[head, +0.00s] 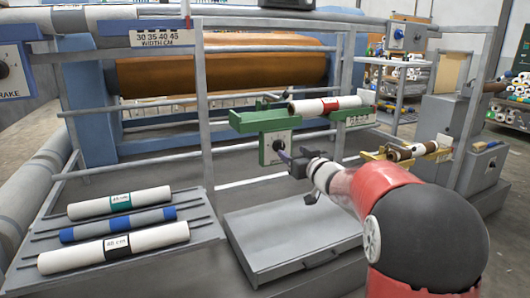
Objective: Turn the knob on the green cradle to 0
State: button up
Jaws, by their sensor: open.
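The green cradle (262,121) is mounted at the middle of the frame and bears a white roll with a red band (327,105). A white dial plate with a dark knob (279,145) is on the green panel below the cradle. My gripper (284,154) is open, just right of and below the knob, its fingers pointing toward the dial. The fingers overlap the lower right of the dial plate in the picture; I cannot tell whether they touch the knob. The dial's numbers and the knob's pointer are too small to read.
A yellow cradle (374,155) with a brown and white roll stands right, behind my arm. A grey rack (205,234) with several rolls is lower left. A grey rail post (204,110) stands left of the green cradle. A grey box lid (290,232) lies below.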

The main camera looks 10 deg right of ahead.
aim_at(282, 144)
jog(key=x, duration=0.7)
jog(key=shift+w, duration=0.3)
jog(key=shift+c, duration=0.5)
jog(key=c, duration=0.9)
